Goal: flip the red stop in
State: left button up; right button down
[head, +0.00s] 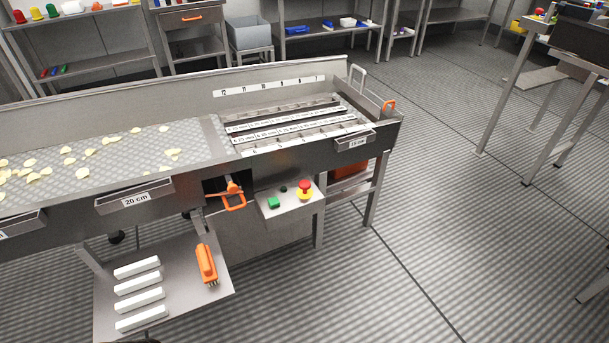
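The red stop (305,185) is a red mushroom-shaped button on a yellow collar. It sits at the right end of a grey control box (290,206) on the front of the machine. A green button (273,203) and a small black knob (283,189) sit to its left on the same box. From this view I cannot tell whether the red stop is pressed or raised. Neither of my grippers shows in the head view.
An orange handle (233,199) sticks out left of the control box. A lower shelf (190,290) holds several white bars and an orange brush (206,263). Chips lie on the conveyor tray (110,165). Open floor (450,240) lies to the right.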

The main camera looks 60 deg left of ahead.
aim_at(304, 185)
jog(key=u, duration=0.85)
jog(key=i, duration=0.9)
jog(key=u, duration=0.95)
